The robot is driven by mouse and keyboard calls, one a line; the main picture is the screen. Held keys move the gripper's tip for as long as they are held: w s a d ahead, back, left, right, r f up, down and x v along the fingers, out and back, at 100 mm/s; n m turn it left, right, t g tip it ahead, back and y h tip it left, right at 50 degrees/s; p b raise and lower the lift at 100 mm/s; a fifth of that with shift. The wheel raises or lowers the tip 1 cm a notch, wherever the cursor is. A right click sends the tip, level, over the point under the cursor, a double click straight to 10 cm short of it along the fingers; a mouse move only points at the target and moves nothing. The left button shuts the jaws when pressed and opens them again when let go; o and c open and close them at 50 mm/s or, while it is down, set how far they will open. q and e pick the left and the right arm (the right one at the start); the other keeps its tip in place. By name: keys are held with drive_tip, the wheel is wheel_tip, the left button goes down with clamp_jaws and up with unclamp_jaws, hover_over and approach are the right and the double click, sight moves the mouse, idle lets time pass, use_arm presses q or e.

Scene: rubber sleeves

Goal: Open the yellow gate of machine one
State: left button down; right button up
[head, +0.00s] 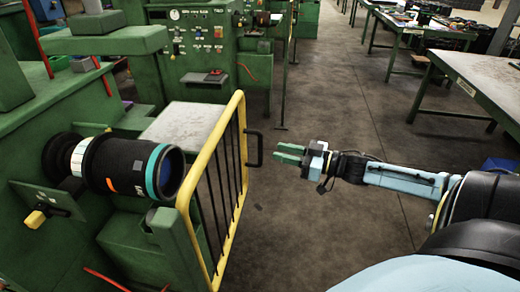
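The yellow gate (214,186) with black bars stands in front of the green machine (75,106) at the left. A black handle (255,149) sticks out from its right side. My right gripper (282,154), with green fingers, is just right of the handle, pointing at it. The fingers look a little apart and nothing shows between them; they seem clear of the handle. My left gripper is not in view. Which machine is number one is hard to read on the labels.
A black sleeve with a teal band (160,172) sits on the machine's spindle. A grey plate (182,123) lies behind the gate. Work tables (476,78) stand at the right. The grey floor (325,105) between is clear.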

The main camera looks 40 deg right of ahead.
sight(260, 162)
drive_tip(key=shift+b+x, duration=0.55)
drive_tip(key=shift+x, duration=3.15)
clamp_jaws()
